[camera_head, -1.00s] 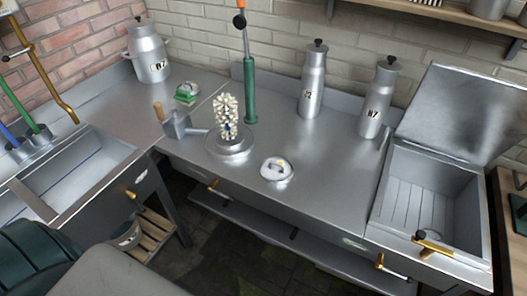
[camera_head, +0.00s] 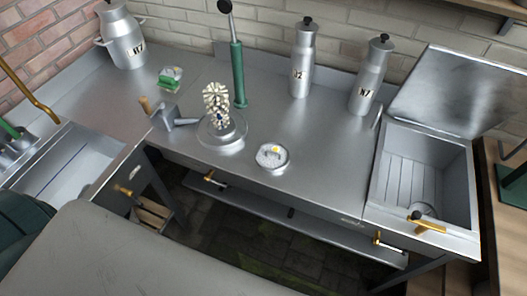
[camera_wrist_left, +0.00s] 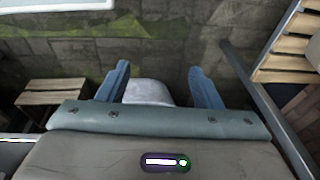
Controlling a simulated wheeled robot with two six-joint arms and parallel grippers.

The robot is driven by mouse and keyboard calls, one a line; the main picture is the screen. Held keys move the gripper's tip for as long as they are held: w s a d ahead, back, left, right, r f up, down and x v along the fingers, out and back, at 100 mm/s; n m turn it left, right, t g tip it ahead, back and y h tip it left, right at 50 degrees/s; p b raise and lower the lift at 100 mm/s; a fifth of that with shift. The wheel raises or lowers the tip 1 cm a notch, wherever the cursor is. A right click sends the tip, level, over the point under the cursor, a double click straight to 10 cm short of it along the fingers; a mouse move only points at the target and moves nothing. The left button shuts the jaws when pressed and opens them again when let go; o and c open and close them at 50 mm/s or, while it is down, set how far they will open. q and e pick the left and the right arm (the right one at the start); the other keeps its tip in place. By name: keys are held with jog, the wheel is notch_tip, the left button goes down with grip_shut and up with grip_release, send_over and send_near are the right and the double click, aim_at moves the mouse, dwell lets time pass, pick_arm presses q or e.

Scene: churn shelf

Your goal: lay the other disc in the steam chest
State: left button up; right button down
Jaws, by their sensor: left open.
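A round pale disc (camera_head: 272,156) with a small handle and a yellow spot lies flat near the front edge of the steel counter. The steam chest (camera_head: 466,172) stands at the right with its lid (camera_head: 450,92) raised. A round shape (camera_head: 424,209) shows low at the front of its ribbed floor, partly hidden by the front wall; I cannot tell whether it is a disc. My left gripper (camera_wrist_left: 158,75) has its blue fingers spread over the floor in the left wrist view, with nothing seen held. It does not show in the head view, nor does my right gripper.
A brush on a round base (camera_head: 222,132), a green pump (camera_head: 238,75) and a metal pot (camera_head: 170,116) stand left of the disc. Two tall cans (camera_head: 302,65) stand behind. A sink (camera_head: 75,165) is at the left. The counter between disc and chest is clear.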

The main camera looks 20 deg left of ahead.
pick_arm(q)
jog(key=w+d+r+p, duration=0.1)
jog(key=w+r+p, duration=0.3)
jog(key=r, duration=1.3)
notch_tip(320, 180, up, 30)
jog(key=g+p, duration=0.2)
jog(key=p, duration=0.2)
send_over(273, 152)
jog(key=shift+w+f+n+h, duration=0.15)
jog(key=shift+f+n+h, duration=0.15)
jog(key=shift+n+h, duration=0.1)
notch_tip(273, 152, down, 4)
jog(key=shift+a+f, duration=0.1)
jog(key=shift+f, duration=0.05)
jog(key=shift+f+p, duration=0.45)
jog(key=shift+f, duration=0.05)
notch_tip(273, 152, down, 4)
jog(key=shift+r+p, duration=0.25)
jog(key=shift+p, duration=0.65)
jog(key=shift+f, duration=0.6)
jog(key=c, duration=0.9)
